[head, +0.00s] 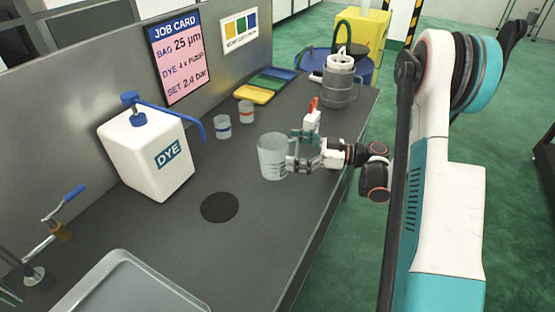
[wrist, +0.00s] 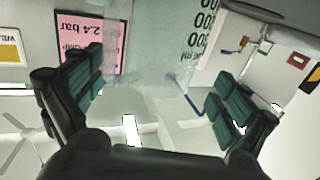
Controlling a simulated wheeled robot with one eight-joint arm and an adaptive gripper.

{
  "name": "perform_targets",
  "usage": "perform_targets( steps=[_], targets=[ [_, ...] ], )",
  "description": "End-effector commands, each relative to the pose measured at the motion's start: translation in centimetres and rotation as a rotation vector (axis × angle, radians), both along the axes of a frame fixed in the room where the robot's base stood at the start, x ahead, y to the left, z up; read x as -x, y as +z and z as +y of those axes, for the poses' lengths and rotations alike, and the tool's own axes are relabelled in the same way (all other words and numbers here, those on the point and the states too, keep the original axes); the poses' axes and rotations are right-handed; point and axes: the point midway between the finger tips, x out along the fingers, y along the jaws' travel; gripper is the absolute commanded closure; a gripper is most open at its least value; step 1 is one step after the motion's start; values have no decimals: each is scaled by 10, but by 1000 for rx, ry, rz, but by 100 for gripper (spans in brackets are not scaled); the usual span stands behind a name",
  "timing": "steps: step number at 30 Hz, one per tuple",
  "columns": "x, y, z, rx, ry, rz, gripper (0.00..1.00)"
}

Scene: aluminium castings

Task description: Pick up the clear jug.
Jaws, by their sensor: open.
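The clear jug (head: 272,157) stands upright on the grey bench, with dark markings on its side. My gripper (head: 294,150) is at the jug's right side, its fingers open and pointing left towards it. In the wrist view the clear jug (wrist: 150,45) shows large between and beyond the two teal-padded fingers of my gripper (wrist: 157,90), with volume numbers on its wall. The fingers look spread apart around its near side. I cannot tell whether either pad touches it.
A white DYE container (head: 148,155) with a blue pump stands to the left. Two small cups (head: 223,126) (head: 246,112) are behind the jug. A white bottle with a red top (head: 312,118) is close behind my gripper. A black disc (head: 220,207) lies in front, with clear bench around it.

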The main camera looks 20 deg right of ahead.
Motion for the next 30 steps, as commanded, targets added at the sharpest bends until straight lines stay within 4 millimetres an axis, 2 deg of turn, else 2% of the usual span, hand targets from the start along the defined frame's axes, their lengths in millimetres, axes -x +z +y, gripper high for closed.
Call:
perform_targets(
  steps=[4,9,17,18,24,30],
  targets=[
    [-9,-2,23,0,5,0,5],
    [-18,-1,39,0,4,0,5],
    [-20,0,42,0,1,0,5],
    [-20,0,42,0,1,0,8],
    [-20,0,42,0,1,0,50],
    [-20,0,42,0,1,0,50]
  ],
)
